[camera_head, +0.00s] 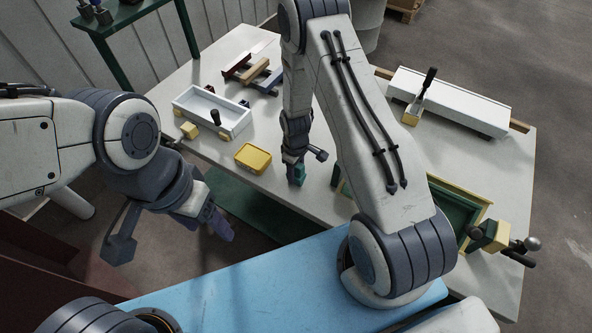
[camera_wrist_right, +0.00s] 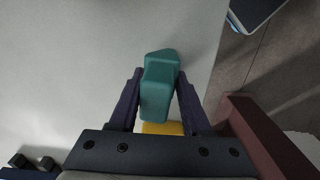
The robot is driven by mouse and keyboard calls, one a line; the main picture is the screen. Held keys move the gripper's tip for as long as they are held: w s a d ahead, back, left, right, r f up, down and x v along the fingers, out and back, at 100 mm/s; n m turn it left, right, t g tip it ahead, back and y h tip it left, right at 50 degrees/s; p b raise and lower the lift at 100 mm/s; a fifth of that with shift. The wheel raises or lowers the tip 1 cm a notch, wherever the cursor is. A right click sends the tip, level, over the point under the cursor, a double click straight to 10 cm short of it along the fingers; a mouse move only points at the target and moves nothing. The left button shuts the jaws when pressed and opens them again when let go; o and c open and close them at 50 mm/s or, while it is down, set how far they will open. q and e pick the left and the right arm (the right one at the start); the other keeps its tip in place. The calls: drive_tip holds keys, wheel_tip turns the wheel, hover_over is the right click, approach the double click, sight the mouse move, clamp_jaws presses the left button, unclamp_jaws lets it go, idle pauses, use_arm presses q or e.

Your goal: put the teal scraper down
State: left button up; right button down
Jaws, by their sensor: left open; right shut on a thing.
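The teal scraper (camera_head: 299,174) is between the fingers of my right gripper (camera_head: 294,166), low over the table's near edge in the head view. In the right wrist view the teal scraper (camera_wrist_right: 159,92) lies between both fingers of my right gripper (camera_wrist_right: 158,98), which is shut on it. I cannot tell whether its lower end touches the table. My left gripper (camera_head: 221,226) is open and empty, off the table's near edge, to the left of and below the right one in the head view.
A yellow box (camera_head: 253,158) lies on the table (camera_head: 218,160) just left of the scraper. A white tray (camera_head: 240,118) stands behind it, with wooden pieces (camera_head: 252,73) further back. A green-lined yellow frame (camera_head: 468,207) and a white mould (camera_head: 452,100) are at right.

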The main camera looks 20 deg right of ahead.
drive_tip(key=shift+c, duration=1.8)
unclamp_jaws()
drive_tip(key=shift+f, duration=0.1)
drive_tip(key=shift+f, duration=0.1)
